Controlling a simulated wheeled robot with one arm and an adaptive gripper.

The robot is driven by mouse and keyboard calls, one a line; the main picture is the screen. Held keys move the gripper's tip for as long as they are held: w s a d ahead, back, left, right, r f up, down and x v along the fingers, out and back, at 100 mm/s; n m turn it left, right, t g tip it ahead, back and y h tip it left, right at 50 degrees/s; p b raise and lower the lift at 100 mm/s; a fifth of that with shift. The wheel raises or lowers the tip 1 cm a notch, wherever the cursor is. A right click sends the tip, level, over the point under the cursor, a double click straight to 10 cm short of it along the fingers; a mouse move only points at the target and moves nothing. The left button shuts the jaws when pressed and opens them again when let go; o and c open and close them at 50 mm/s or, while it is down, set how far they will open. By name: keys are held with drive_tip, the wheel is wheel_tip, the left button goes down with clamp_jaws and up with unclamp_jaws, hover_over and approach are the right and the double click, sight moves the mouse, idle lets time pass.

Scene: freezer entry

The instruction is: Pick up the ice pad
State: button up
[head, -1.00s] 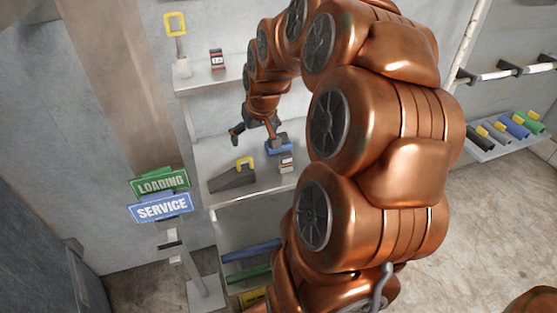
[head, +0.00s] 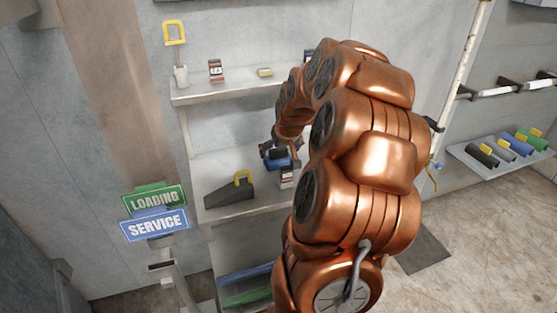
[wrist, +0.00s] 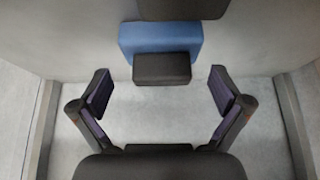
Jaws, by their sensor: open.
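A blue block (wrist: 160,38) with a dark grey block (wrist: 162,68) at its near side lies ahead in the wrist view; it seems to be the ice pad. In the head view the blue piece (head: 279,163) sits on the middle shelf, partly hidden by my arm. My gripper (wrist: 160,90) is open and empty, its two fingers spread wider than the dark block. The block lies between and just beyond the fingertips, apart from both. In the head view my gripper is at the blue piece, its fingers hard to make out.
A dark wedge with a yellow handle (head: 232,190) stands left of the blue piece on the middle shelf (head: 232,157). A small red and white box (head: 215,71) is on the upper shelf. LOADING and SERVICE signs (head: 153,225) stand at front left. Another rack (head: 470,152) is right.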

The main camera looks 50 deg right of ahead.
sight(277, 155)
drive_tip(key=shift+x, duration=1.9)
drive_tip(key=shift+w+r, duration=0.1)
drive_tip(key=shift+w, duration=0.1)
drive_tip(key=shift+c, duration=0.3)
drive_tip(key=c, duration=0.8)
